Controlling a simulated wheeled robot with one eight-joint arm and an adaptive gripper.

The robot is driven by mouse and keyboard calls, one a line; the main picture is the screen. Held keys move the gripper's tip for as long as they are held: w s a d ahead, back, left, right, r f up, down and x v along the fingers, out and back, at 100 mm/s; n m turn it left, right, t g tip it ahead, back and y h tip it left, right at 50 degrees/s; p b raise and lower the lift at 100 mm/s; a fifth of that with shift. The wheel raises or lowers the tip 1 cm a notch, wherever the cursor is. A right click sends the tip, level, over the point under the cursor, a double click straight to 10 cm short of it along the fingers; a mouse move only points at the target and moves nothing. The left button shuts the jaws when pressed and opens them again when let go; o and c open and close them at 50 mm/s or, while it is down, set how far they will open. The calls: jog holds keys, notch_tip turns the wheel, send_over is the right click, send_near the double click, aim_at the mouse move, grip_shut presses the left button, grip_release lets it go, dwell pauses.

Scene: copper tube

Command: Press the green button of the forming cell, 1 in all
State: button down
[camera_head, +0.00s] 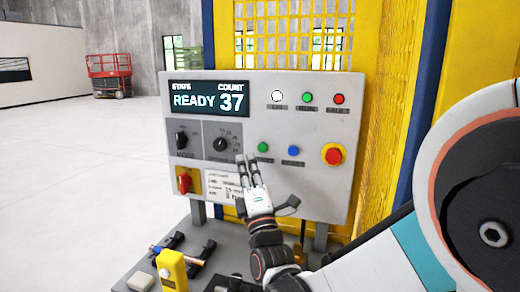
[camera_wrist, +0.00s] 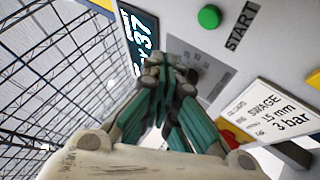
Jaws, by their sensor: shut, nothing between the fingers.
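The grey control panel (camera_head: 205,145) of the forming cell has a display reading READY and 37. Its green button (camera_head: 263,147) sits right of the black knobs and left of a blue button (camera_head: 293,150). In the wrist view the green button (camera_wrist: 209,17) is at the top, beside the word START. My gripper (camera_head: 246,160) is shut and empty, with its fingertips just below and left of the green button in the head view. In the wrist view the closed fingertips (camera_wrist: 158,62) lie below and left of the button, apart from it in the picture. The gap to the panel is unclear.
A red emergency button (camera_head: 333,154) on a yellow base is at right. White, green and red round lamps (camera_head: 307,97) are above. A red switch (camera_head: 184,181) and white label card (camera_head: 222,184) are low on the panel. A yellow device (camera_head: 172,270) stands below.

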aim_at(263, 148)
jog(key=w+d, duration=0.2)
jog(key=w, duration=0.3)
jog(key=shift+w, duration=0.4)
dwell(1.2)
jog(key=shift+w+d, duration=0.2)
jog(key=shift+w, duration=0.2)
